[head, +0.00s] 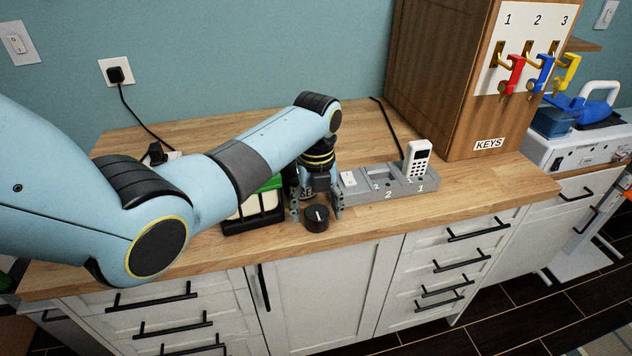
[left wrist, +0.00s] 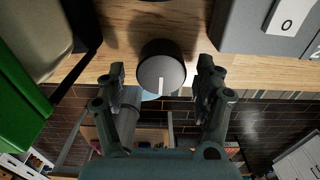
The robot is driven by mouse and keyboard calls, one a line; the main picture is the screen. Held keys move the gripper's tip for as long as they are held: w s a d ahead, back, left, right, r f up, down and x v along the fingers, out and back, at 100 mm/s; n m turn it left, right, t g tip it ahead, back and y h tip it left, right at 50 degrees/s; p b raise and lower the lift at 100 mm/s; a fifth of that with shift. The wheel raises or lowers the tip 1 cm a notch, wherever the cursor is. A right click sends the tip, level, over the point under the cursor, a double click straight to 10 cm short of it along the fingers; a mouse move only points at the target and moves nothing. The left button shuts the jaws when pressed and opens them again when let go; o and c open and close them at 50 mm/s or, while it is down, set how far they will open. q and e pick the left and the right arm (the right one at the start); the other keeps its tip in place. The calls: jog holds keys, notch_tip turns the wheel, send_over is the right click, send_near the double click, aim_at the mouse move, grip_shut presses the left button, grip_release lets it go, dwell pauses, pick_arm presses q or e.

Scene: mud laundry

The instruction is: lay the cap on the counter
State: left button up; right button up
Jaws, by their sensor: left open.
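The cap (head: 316,218), a round black piece with a white line on it, appears to rest on the wooden counter (head: 480,185) near its front edge. In the left wrist view the cap (left wrist: 161,72) lies between the fingertips, with space visible on both sides. My left gripper (head: 316,207) is open, pointing down, with one finger to each side of the cap. Its fingers do not seem to touch the cap. My right gripper is in neither view.
A green-topped container in a black holder (head: 262,222) stands close left of the gripper. A grey numbered tray (head: 395,190) with a white remote (head: 417,158) stands close right. A wooden key cabinet (head: 440,75) is at the back right. Counter is clear right of the tray.

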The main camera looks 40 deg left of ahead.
aim_at(316, 212)
pick_arm(q)
notch_tip(316, 212, up, 11)
jog(key=shift+f, duration=0.15)
dwell(0.5)
